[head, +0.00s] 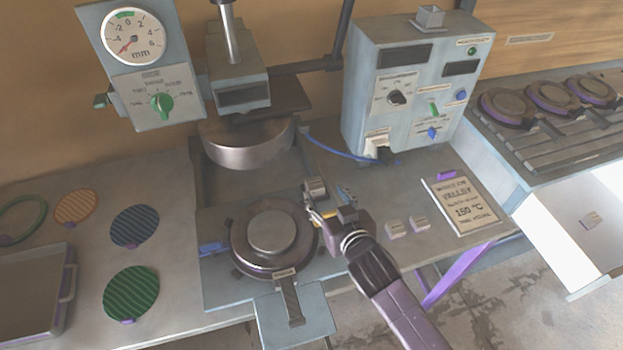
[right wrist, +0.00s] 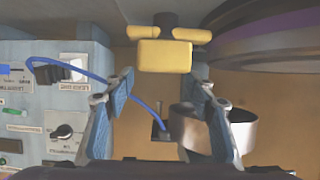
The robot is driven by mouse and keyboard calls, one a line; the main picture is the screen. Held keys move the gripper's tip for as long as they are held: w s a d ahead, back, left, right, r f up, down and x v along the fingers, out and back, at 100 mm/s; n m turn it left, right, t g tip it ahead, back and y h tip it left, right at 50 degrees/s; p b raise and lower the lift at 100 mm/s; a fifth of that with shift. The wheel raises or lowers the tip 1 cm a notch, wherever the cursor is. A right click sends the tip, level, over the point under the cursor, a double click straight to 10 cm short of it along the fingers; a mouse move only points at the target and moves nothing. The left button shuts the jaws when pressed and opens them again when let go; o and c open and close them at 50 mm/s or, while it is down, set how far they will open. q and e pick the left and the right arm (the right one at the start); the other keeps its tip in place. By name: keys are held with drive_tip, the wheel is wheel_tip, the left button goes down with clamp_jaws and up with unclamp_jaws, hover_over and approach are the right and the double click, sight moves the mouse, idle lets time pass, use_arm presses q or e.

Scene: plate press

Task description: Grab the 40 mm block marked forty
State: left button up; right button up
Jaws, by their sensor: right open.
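Two small pale grey blocks, a left one (head: 396,229) and a right one (head: 420,222), lie side by side on the bench in the head view. Their markings are too small to read, so I cannot tell which is marked forty. My right gripper (head: 329,200) is left of them, beside the round press plate (head: 262,259), apart from both blocks. In the right wrist view my right gripper (right wrist: 160,88) is open, with no block between its fingers. A yellow fitting (right wrist: 165,56) on a dark post shows beyond the fingertips. My left gripper is not in view.
The press head (head: 245,148) hangs behind the plate. A grey control box (head: 365,120) with a blue cable stands behind the gripper. A sign card (head: 462,205) lies right of the blocks. Another small block (head: 592,218) lies in the white bay at far right.

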sight(317, 187)
drive_tip(key=shift+w+a+f, duration=0.1)
drive_tip(key=shift+w+a, duration=0.05)
drive_tip(key=shift+w, duration=0.25)
drive_tip(key=shift+w+a+f, duration=0.15)
drive_tip(key=shift+w+f, duration=0.05)
drive_tip(key=shift+w, duration=0.2)
drive_tip(key=x, duration=0.2)
drive_tip(key=p+x, duration=0.1)
drive_tip(key=shift+w+a+f, duration=0.2)
drive_tip(key=shift+a, duration=0.2)
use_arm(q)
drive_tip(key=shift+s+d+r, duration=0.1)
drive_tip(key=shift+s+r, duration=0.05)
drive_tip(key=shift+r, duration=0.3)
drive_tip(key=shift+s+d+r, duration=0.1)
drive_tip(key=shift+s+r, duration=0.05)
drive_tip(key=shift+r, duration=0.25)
use_arm(e)
drive_tip(key=shift+w+a+f, duration=0.15)
drive_tip(key=shift+w+f, duration=0.2)
drive_tip(key=shift+w, duration=0.25)
drive_tip(key=shift+c, duration=0.7)
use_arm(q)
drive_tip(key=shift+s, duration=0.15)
use_arm(e)
drive_tip(key=shift+r, duration=0.1)
drive_tip(key=c, duration=1.2)
